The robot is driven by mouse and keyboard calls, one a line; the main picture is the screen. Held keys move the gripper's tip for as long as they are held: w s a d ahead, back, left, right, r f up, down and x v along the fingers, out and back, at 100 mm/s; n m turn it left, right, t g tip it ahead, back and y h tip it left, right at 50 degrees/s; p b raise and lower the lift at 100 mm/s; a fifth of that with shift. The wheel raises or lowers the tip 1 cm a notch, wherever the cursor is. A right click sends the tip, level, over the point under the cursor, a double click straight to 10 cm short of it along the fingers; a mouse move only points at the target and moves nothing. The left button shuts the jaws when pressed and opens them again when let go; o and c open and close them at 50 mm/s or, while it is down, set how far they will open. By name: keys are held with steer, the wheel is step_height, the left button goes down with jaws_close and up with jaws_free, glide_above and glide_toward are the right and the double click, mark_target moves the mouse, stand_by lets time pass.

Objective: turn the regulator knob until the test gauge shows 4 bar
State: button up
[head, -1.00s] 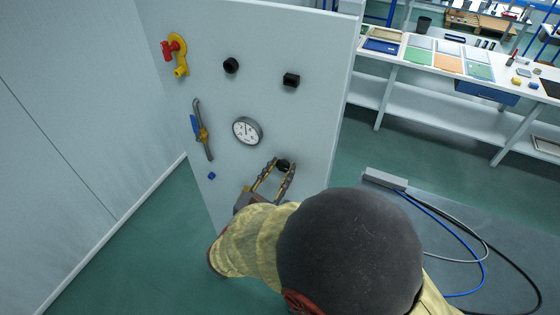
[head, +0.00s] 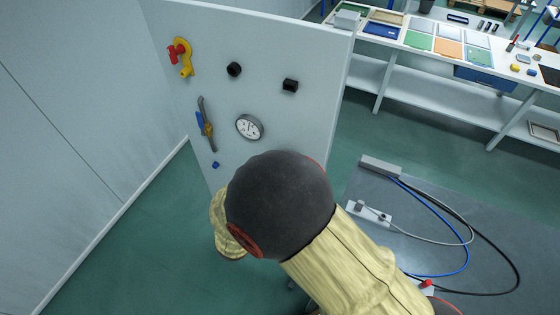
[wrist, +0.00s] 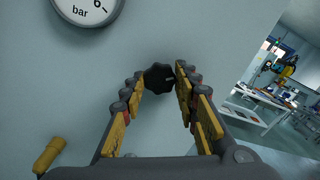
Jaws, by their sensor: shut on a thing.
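The regulator knob (wrist: 158,77) is a black lobed knob on the pale panel (head: 270,40). It shows in the wrist view between the tips of my gripper (wrist: 160,75), which is shut on it. In the head view my arm hides both the knob and the gripper. The test gauge (head: 249,127) is a round white dial on the panel, above where my arm covers it. Its needle is too small to read.
The panel also bears a red and yellow valve (head: 181,57), a black round knob (head: 234,70), a black square knob (head: 290,86), a blue-handled lever valve (head: 206,125) and a small blue part (head: 215,165). A workbench (head: 395,65) stands behind at right. Cables lie on a grey surface (head: 390,175).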

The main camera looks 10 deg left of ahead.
steer(key=shift+f, duration=0.15)
steer(key=o, duration=1)
steer(key=shift+o, duration=0.8)
steer(key=shift+s, duration=0.1)
steer(key=v, duration=1.2)
